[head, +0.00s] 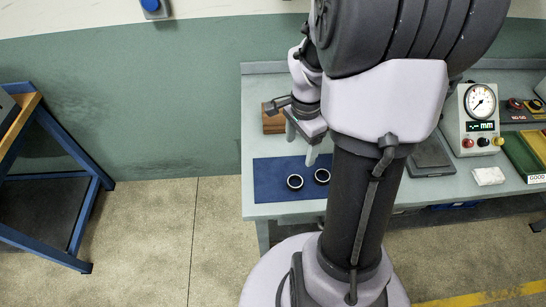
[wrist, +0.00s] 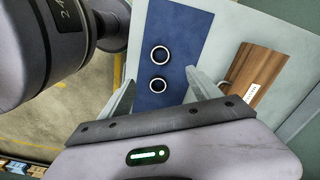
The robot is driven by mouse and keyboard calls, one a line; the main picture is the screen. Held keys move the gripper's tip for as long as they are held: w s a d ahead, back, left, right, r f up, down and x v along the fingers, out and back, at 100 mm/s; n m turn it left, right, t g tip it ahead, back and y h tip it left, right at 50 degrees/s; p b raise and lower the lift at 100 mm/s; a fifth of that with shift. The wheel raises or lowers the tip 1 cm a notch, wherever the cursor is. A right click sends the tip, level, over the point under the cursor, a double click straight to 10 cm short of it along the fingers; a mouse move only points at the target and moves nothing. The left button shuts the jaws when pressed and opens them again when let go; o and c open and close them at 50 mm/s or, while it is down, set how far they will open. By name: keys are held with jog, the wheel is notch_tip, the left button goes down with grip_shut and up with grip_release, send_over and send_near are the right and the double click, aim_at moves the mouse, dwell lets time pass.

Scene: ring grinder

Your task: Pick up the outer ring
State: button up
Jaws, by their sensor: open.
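Two dark rings with pale rims lie flat, apart from each other, on a blue mat (head: 275,168). In the head view one ring (head: 295,182) is at left and the other ring (head: 322,176) at right. In the wrist view they show as an upper ring (wrist: 160,53) and a lower ring (wrist: 157,86). I cannot tell which is the outer ring. My gripper (head: 301,143) is open and empty above the mat, behind the rings in the head view. In the wrist view its fingers (wrist: 160,80) spread to either side of the rings' line, touching neither.
A wooden block (head: 272,123) with a white label (wrist: 252,88) stands behind the mat. A gauge unit (head: 472,118), a dark plate (head: 431,158), a white block (head: 488,176) and a green tray (head: 524,155) are at the right. A blue-framed stand (head: 70,145) is at far left.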

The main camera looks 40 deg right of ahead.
aim_at(295, 185)
notch_tip(295, 185, down, 17)
jog(key=b, duration=0.5)
jog(key=shift+a+b, duration=0.1)
jog(key=shift+b, duration=0.2)
jog(key=shift+r, duration=0.15)
jog(key=c, duration=1.6)
